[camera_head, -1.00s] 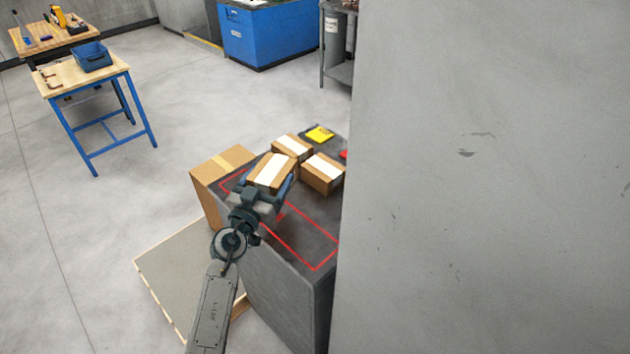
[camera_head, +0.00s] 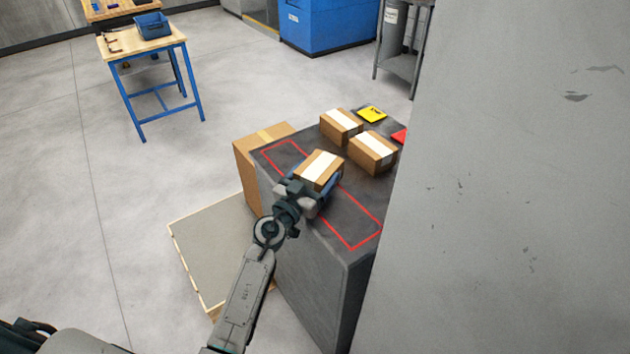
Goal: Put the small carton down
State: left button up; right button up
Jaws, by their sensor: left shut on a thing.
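The small carton (camera_head: 319,168) is a brown box with a white band on top. My left gripper (camera_head: 318,186) is shut on it, with fingers at its sides. The carton is over the dark grey block's top (camera_head: 352,203), within or above a red outlined rectangle (camera_head: 350,247). I cannot tell whether its underside touches the surface. My right gripper is not in view.
Two similar cartons stand behind it, one at the back (camera_head: 341,126) and one to the right (camera_head: 373,151). A yellow item (camera_head: 372,114) and a red item (camera_head: 399,137) lie beyond. A larger box (camera_head: 247,168) stands left of the block. A grey wall (camera_head: 510,200) closes the right side.

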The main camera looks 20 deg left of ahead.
pick_arm(q)
jog(key=o, duration=1.2)
